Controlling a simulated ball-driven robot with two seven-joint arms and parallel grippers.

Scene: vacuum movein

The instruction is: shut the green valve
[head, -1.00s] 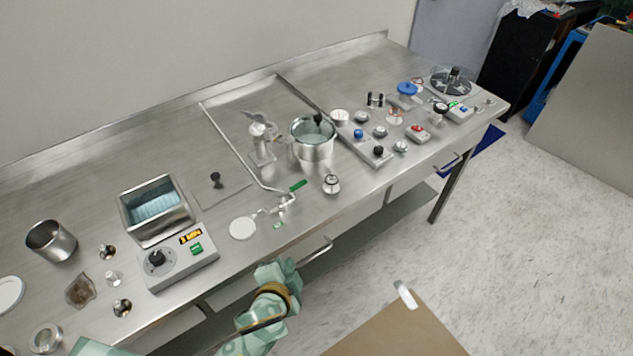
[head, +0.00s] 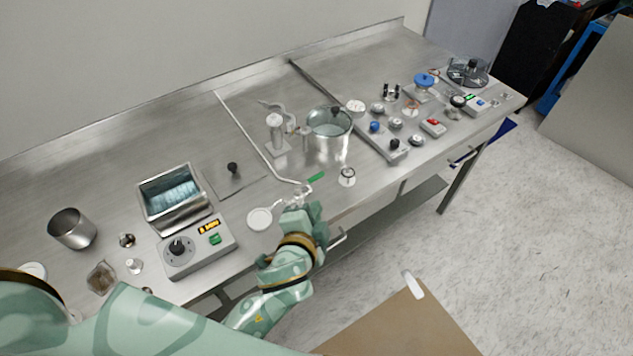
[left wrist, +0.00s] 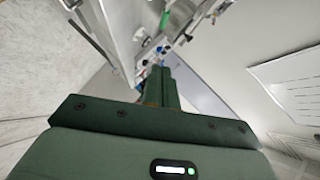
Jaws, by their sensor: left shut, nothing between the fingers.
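The green valve handle (head: 317,176) is a short green lever on a small metal valve at the table's front, pointing up and to the right in the head view. A thin metal pipe (head: 262,150) runs to the valve. My left gripper (head: 302,212) is just in front of the valve and hides part of its body; the handle lies beyond its fingers, apart from them. In the left wrist view, the green handle (left wrist: 165,20) shows near the top, beyond the shut, empty fingers (left wrist: 157,75). My right gripper is not in view.
A round white disc (head: 259,219) lies left of the valve and a small gauge (head: 347,176) stands to its right. A water bath with a control box (head: 200,246) stands left. Drawer handles stick out along the front.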

